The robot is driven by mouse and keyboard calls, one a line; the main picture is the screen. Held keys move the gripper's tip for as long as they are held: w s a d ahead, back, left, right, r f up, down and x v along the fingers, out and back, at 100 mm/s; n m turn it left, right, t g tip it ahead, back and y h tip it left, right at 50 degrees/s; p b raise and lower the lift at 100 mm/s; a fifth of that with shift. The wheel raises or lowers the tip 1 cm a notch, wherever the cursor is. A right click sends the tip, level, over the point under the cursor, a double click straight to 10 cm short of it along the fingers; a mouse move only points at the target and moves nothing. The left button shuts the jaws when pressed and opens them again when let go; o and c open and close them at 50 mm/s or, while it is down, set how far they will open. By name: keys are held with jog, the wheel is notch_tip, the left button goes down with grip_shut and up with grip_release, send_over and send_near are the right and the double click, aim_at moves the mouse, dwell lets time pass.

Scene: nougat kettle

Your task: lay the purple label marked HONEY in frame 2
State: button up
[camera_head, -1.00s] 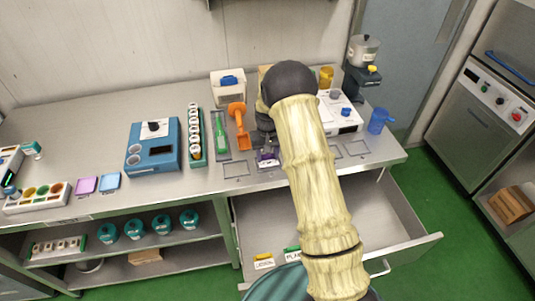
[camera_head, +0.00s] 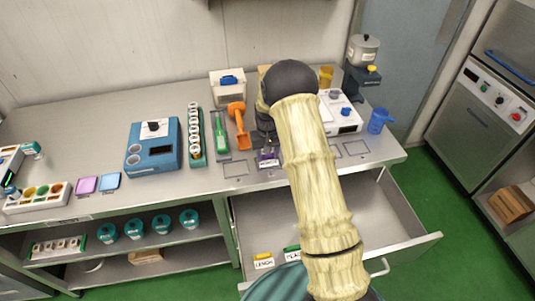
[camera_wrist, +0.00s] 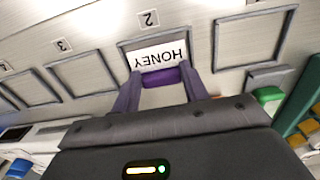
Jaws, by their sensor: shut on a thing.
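The purple label marked HONEY (camera_wrist: 158,57) has a white face with black letters, upside down in the wrist view. It also shows small in the head view (camera_head: 268,163). My gripper (camera_wrist: 160,78) is shut on its purple grip part, one finger on each side. The label is over frame 2 (camera_wrist: 124,45), whose grey border shows along its far edge and sides, beside the number 2. The near part of the frame is hidden by the label and fingers. I cannot tell whether the label touches the counter.
Empty frames lie on both sides, one at left (camera_head: 235,177) and others at right (camera_head: 356,156). An orange scoop (camera_head: 238,117) and a green-handled tool (camera_head: 220,132) lie behind to the left. An open drawer (camera_head: 380,208) below holds yellow and green labels.

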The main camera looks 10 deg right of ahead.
jog(key=shift+f, duration=0.4)
dwell(0.8)
jog(key=o, duration=1.6)
jog(key=shift+r, duration=0.1)
jog(key=shift+r+p, duration=2.05)
jog(key=shift+r, duration=1.4)
